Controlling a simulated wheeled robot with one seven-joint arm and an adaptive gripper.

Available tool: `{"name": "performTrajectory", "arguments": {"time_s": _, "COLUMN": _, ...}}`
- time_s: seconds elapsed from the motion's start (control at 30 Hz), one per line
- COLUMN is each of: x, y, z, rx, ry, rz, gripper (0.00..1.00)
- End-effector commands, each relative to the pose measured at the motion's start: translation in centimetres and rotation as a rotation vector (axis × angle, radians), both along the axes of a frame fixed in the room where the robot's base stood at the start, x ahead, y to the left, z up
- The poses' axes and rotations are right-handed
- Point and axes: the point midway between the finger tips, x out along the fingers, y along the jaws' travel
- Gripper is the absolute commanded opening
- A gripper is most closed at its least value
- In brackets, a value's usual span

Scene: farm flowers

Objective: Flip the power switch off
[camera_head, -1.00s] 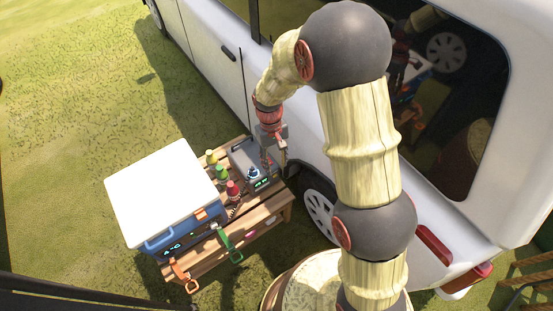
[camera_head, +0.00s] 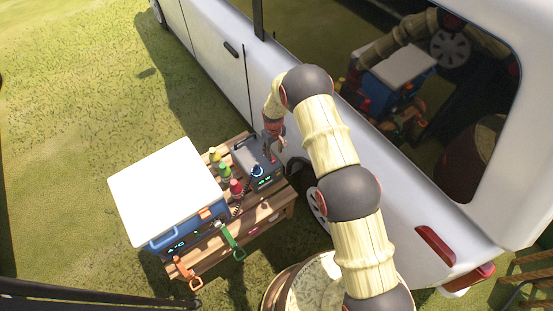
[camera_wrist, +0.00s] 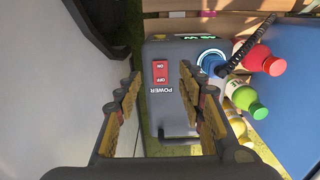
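The power switch (camera_wrist: 160,72) is a red rocker marked ON and OFF, with POWER printed beside it, on the side of a dark grey power box (camera_wrist: 170,110). In the head view the power box (camera_head: 243,155) stands on the wooden table beside the vehicle. In the wrist view my gripper (camera_wrist: 160,75) is open, with its yellow-padded fingers apart and the switch showing between them. The fingers appear short of the switch; exact distance cannot be told. In the head view the gripper (camera_head: 281,146) is at the box's right side, partly hidden by my arm.
A blue cooler with a white lid (camera_head: 168,190) and several coloured bottles (camera_head: 224,171) stand left of the box on the wooden table (camera_head: 262,219). A plug with a coiled cord (camera_wrist: 211,61) sits on the box. The white vehicle (camera_head: 412,190) is close on the right.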

Motion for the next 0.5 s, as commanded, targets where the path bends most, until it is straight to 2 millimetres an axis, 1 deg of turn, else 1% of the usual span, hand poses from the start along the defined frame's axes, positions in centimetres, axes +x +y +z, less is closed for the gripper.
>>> {"name": "performTrajectory", "arguments": {"time_s": 0.1, "x": -0.1, "y": -0.1, "z": -1.9, "rx": 0.0, "ry": 0.002, "rz": -0.001, "gripper": 0.39}}
{"name": "performTrajectory", "arguments": {"time_s": 0.3, "x": -0.1, "y": -0.1, "z": -4.9, "rx": -0.001, "ry": 0.001, "rz": -0.001, "gripper": 0.39}}
{"name": "performTrajectory", "arguments": {"time_s": 0.4, "x": -0.1, "y": -0.1, "z": -6.0, "rx": 0.0, "ry": 0.002, "rz": -0.001, "gripper": 0.39}}
{"name": "performTrajectory", "arguments": {"time_s": 0.5, "x": -0.1, "y": -0.1, "z": -6.7, "rx": -0.001, "ry": 0.001, "rz": -0.002, "gripper": 0.39}}
